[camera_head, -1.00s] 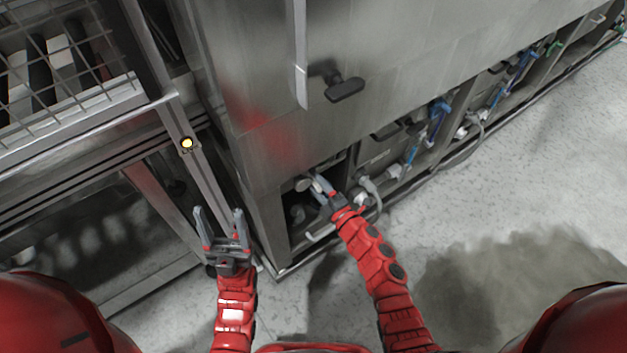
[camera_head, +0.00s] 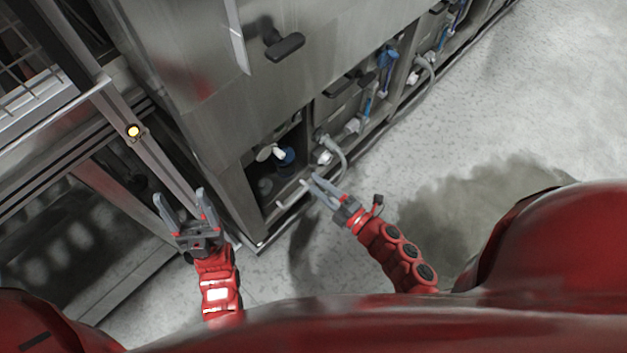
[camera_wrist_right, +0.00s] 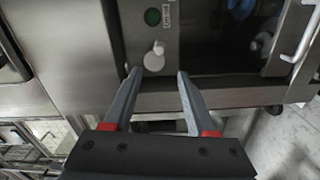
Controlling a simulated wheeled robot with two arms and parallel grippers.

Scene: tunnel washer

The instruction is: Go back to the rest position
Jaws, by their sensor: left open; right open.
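My left gripper (camera_head: 182,207) is at the lower left of the head view, open and empty, in front of the metal frame beside the washer. My right gripper (camera_head: 312,184) is near the middle of the head view, just outside the washer's low open compartment. It is open, and nothing shows between its fingers. In the right wrist view my right gripper (camera_wrist_right: 158,76) points toward the washer, with a white knob (camera_wrist_right: 154,56) and a green round button (camera_wrist_right: 152,17) beyond the fingertips.
The steel washer (camera_head: 215,110) fills the upper middle, with a black handle (camera_head: 284,46) on its side. Its lower bays hold hoses and blue valves (camera_head: 388,56). A metal frame with an amber light (camera_head: 134,131) stands at left. Pale floor (camera_head: 520,110) is clear at right.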

